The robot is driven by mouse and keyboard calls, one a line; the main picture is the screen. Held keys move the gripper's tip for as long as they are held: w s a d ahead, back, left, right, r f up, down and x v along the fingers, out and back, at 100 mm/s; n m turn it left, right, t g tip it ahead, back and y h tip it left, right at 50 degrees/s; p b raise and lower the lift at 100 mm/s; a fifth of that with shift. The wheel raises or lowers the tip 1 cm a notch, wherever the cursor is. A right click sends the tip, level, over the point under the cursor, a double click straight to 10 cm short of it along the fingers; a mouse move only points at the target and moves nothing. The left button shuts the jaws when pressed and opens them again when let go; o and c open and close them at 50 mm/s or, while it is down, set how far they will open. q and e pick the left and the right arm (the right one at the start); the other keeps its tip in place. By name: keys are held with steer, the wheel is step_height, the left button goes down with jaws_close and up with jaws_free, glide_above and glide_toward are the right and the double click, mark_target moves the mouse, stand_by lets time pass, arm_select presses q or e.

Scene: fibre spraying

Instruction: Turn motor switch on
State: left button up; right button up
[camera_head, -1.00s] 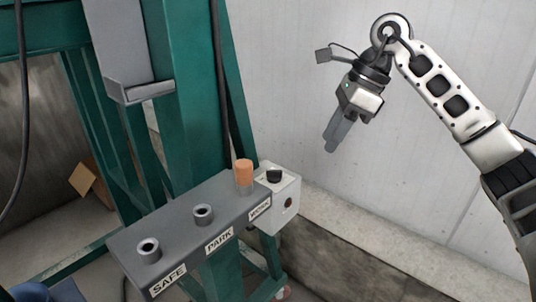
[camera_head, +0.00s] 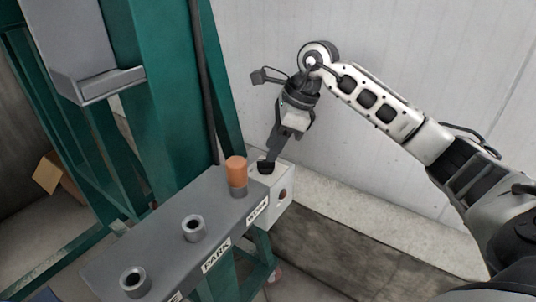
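The motor switch is a black knob (camera_head: 265,166) on top of a small white box (camera_head: 262,197) at the end of the grey holder. My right gripper (camera_head: 272,154) points down with its fingertips at the knob, touching it or just above it. The fingers line up one behind the other from this angle, so I cannot tell how far apart they are or whether they grip the knob. They hide part of it. My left gripper is out of view.
The grey holder (camera_head: 160,240) has two empty sockets and an orange-topped peg (camera_head: 237,172) standing in the socket beside the switch box. A green frame (camera_head: 160,90) with a dark cable rises at the left. A pale wall (camera_head: 420,60) stands behind.

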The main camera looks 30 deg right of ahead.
mark_target(266, 165)
steer(key=x, duration=0.2)
steer(key=shift+a+f, duration=0.1)
steer(key=shift+f, duration=0.15)
steer(key=shift+w+a+f, duration=0.15)
steer(key=shift+w+f, duration=0.05)
steer(key=shift+f, duration=0.3)
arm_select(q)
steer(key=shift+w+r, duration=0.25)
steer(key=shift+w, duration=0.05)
arm_select(e)
jaws_close()
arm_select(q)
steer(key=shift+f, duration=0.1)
